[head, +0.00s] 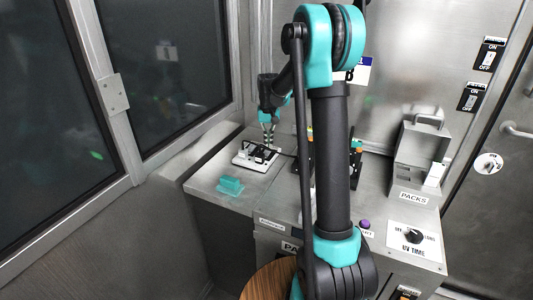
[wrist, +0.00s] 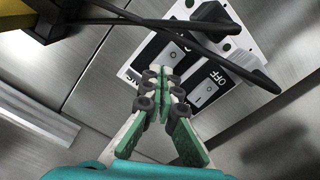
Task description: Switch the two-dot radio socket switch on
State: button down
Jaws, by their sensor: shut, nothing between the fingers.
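The white socket panel (wrist: 245,42) shows in the wrist view with two rocker switches on black plates. One switch (wrist: 172,52) is just beyond my fingertips; the other switch (wrist: 205,90) is to their right, beside the word OFF. Dot marks that would tell the two apart are not readable. The panel also shows in the head view (head: 241,160), on the left part of the counter. My gripper (wrist: 161,80) is shut and empty, its fingertips over the panel's near edge; contact cannot be told. In the head view my gripper (head: 268,135) is just above the panel.
A black plug (wrist: 212,14) and black cables (wrist: 150,22) cross the panel close to the switches. A teal block (head: 230,186) lies in front of it on the counter. A metal box (head: 418,150) stands to the right, and a window wall is at left.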

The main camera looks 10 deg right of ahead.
jog(key=shift+f, duration=0.75)
dwell(0.3)
jog(key=shift+r, duration=3.55)
